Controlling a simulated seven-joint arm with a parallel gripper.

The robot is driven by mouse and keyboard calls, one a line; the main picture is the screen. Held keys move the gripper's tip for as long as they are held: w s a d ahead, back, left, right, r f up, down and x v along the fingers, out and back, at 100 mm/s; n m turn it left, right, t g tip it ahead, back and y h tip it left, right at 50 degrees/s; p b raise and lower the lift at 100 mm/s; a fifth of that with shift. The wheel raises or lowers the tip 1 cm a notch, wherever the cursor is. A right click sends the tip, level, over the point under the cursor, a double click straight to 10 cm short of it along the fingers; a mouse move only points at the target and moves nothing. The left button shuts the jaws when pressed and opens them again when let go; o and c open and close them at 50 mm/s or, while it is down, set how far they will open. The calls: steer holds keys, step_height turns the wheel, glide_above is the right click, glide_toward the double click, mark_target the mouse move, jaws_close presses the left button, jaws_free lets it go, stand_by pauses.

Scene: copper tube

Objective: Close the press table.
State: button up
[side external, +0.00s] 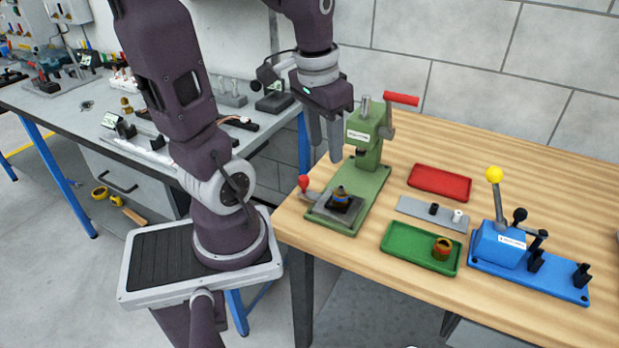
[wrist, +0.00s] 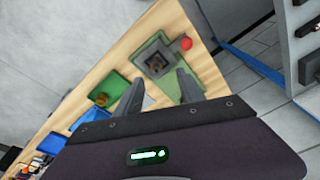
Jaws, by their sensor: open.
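The green press (side external: 359,178) stands at the left end of the wooden table, with a red-handled lever at its top right. Its grey press table (side external: 333,216) sits at the front of the green base and holds a dark piece with a copper-coloured ring. A red knob (side external: 304,182) on a short handle is at the press table's left. In the wrist view the press table (wrist: 138,60) and the red knob (wrist: 187,43) lie beyond the fingers. My gripper (side external: 327,155) is open and empty, in the air beside the press head, above the press table. It also shows in the wrist view (wrist: 160,88).
A red tray (side external: 440,182), a grey plate with two small pegs (side external: 432,213) and a green tray (side external: 420,249) holding a copper-coloured ring lie right of the press. A blue bending tool (side external: 505,250) with a yellow-knobbed lever stands farther right.

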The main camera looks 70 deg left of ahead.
steer(key=n+g+h, duration=0.1)
steer(key=n+g, duration=0.1)
glide_above(303, 176)
step_height(303, 176, down, 5)
steer(key=shift+s+d+f, duration=0.1)
steer(key=shift+s+d, duration=0.05)
step_height(303, 176, down, 6)
steer(key=shift+f, duration=0.25)
jaws_close()
stand_by(0.7)
